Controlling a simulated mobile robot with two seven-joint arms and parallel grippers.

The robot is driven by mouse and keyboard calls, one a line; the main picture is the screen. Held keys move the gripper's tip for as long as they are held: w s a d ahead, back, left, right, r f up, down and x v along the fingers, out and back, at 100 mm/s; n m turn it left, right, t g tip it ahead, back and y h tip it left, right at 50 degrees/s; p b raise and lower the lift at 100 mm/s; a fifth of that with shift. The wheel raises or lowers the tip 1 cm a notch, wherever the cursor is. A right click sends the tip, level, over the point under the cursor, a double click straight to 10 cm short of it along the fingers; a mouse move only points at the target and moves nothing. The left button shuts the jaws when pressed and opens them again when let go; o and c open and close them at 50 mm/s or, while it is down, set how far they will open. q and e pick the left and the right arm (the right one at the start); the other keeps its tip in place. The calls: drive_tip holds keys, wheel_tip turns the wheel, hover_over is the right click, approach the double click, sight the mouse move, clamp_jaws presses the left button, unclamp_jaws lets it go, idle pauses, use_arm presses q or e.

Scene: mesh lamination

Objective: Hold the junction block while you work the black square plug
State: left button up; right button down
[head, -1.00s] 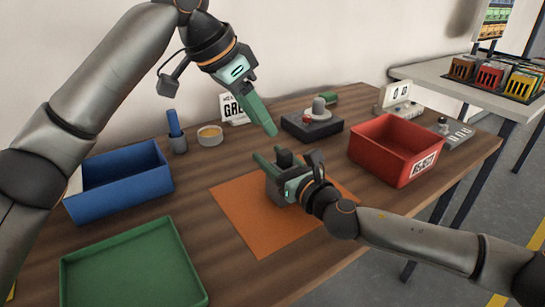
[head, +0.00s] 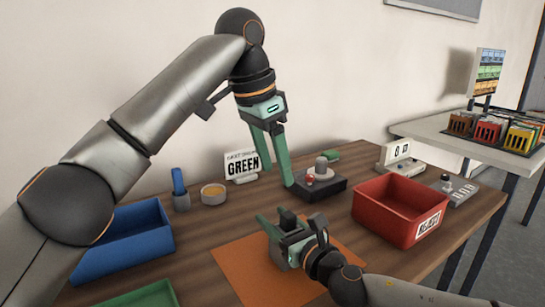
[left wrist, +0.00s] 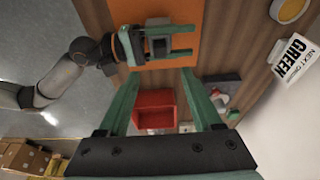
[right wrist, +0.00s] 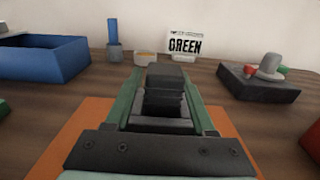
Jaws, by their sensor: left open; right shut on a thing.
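The dark grey junction block (head: 276,256) stands on the orange mat (head: 232,270). The black square plug (head: 287,217) sits on top of it and also shows in the right wrist view (right wrist: 168,77). My right gripper (head: 270,230) is shut on the block, with a finger on each side, and partly hides it. My left gripper (head: 277,172) is open and empty, in the air above and behind the block, fingers pointing down. In the left wrist view the right gripper (left wrist: 172,42) with the block lies beyond the left fingertips. I cannot tell how deep the plug sits.
A red bin (head: 385,225) is on the right and a blue bin (head: 125,250) on the left. Behind stand a sign reading GREEN (head: 243,168), a yellowish bowl (head: 213,193) and a dark fixture with a red button (head: 322,190). A green tray (head: 145,297) is at the front left.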

sight(289, 213)
use_arm(q)
drive_tip(key=x, duration=1)
drive_tip(key=shift+d+f, duration=0.1)
drive_tip(key=shift+f, duration=0.2)
clamp_jaws()
drive_tip(key=c, duration=0.6)
unclamp_jaws()
clamp_jaws()
drive_tip(key=shift+r, duration=0.25)
drive_tip(key=shift+r, duration=3.55)
